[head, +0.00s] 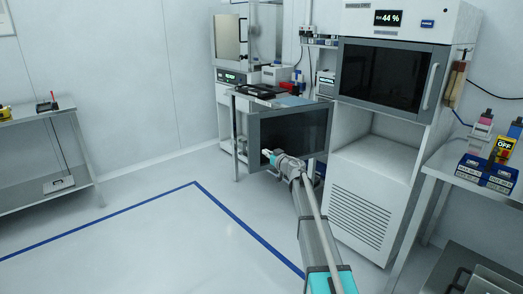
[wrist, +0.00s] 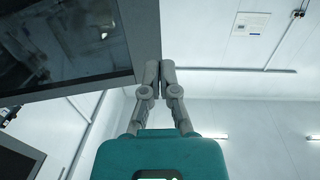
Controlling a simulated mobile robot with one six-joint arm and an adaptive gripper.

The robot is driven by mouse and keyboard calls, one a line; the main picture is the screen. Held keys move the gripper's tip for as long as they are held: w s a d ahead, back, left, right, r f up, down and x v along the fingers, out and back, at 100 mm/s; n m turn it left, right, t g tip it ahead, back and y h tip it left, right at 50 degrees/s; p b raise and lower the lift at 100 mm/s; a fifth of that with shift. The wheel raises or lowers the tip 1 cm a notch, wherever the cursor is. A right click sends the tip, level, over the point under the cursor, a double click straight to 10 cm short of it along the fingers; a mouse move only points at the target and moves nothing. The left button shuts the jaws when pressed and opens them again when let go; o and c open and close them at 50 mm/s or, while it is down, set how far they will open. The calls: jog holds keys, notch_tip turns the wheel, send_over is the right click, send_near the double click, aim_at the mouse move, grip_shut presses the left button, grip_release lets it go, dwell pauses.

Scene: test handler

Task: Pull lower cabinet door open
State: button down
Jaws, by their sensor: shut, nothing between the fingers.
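The white test handler cabinet (head: 372,212) stands right of centre in the head view. Its lower door (head: 291,131), a grey frame around a dark window, is swung out to the left, and the lower compartment (head: 375,150) is exposed. My gripper (head: 267,154) is in front of the door's lower left part, near its free edge. In the wrist view the fingers of my gripper (wrist: 160,70) are together and empty, close beside the edge of a grey-framed dark door (wrist: 70,45). I cannot tell whether they touch it. No handle shows on the lower door.
The upper door (head: 385,78) is closed, with a vertical handle at its right. A bench (head: 232,91) with equipment stands behind the lower door. A table (head: 449,171) with boxes is at the right, another table (head: 30,118) at the far left. The floor (head: 130,240) at left is clear.

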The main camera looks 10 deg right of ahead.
jog(key=shift+s+a+v, duration=0.1)
jog(key=shift+a+v, duration=0.05)
jog(key=shift+v, duration=0.75)
jog(key=shift+s+a+v, duration=0.1)
jog(key=shift+a+v, duration=0.05)
jog(key=shift+v, duration=0.75)
jog(key=shift+s+a+v, duration=0.1)
jog(key=shift+a+v, duration=0.05)
jog(key=shift+v, duration=0.75)
jog(key=s+d+f+m+h, duration=0.1)
jog(key=s+d+m+h, duration=0.65)
jog(key=h, duration=0.45)
jog(key=s+f+m+g+h, duration=0.25)
jog(key=s+f+g, duration=0.25)
jog(key=s+f, duration=0.35)
jog(key=s+a+f+n+g+y, duration=0.2)
jog(key=s+a+f+g, duration=0.15)
jog(key=s, duration=0.55)
jog(key=s+a+f+n+g+y, duration=0.15)
jog(key=s+a+g, duration=0.25)
jog(key=s, duration=0.5)
jog(key=s+a+f+n+g+y, duration=0.1)
jog(key=s+a+f+g+y, duration=0.25)
jog(key=s, duration=0.55)
notch_tip(320, 180, up, 27)
jog(key=p, duration=2.7)
jog(key=shift+w+a+h+p, duration=0.15)
jog(key=shift+a+h+p, duration=0.2)
jog(key=shift+a, duration=0.1)
